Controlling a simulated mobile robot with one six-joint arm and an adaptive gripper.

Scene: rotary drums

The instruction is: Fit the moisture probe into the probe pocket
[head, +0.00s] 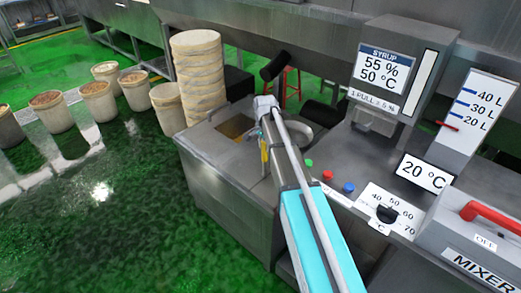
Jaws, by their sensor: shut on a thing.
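My arm reaches from the bottom middle to the steel bench. My gripper (264,142) points down at the arm's far end, beside an opening in the bench top. It is small and partly covered by my own arm. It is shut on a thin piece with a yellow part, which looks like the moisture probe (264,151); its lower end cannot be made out. I cannot pick out the probe pocket in this view.
A steel bench (225,165) has an opening with brownish contents (236,127) left of my gripper. A round metal bowl (299,134) lies right of my arm. A syrup display (383,70), a temperature dial (387,213) and a mixer box (470,245) stand right. Tubs (97,101) stand left.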

